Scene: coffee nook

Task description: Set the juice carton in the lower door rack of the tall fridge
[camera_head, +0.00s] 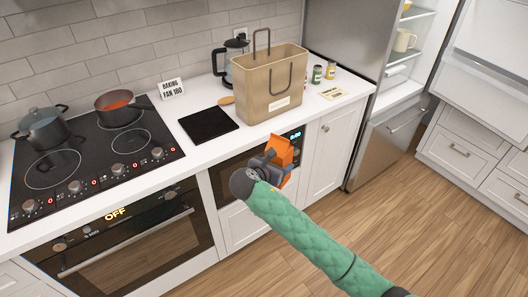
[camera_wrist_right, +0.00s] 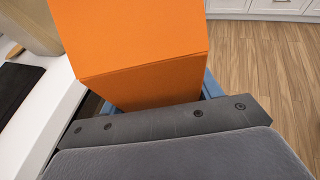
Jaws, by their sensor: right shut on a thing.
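An orange juice carton (camera_head: 281,150) is held in my right gripper (camera_head: 272,169), in front of the counter edge near the built-in oven. The carton (camera_wrist_right: 140,50) fills the upper middle of the right wrist view, with the shut gripper (camera_wrist_right: 170,108) below it. The tall steel fridge (camera_head: 343,50) stands at the back right with its door open. Its open door (camera_head: 490,70) shows pale racks at the right edge; the lower rack is hard to make out. My left gripper is not in view.
A cooktop (camera_head: 85,160) with two pots is at left. Wooden floor (camera_head: 400,220) lies clear before the fridge.

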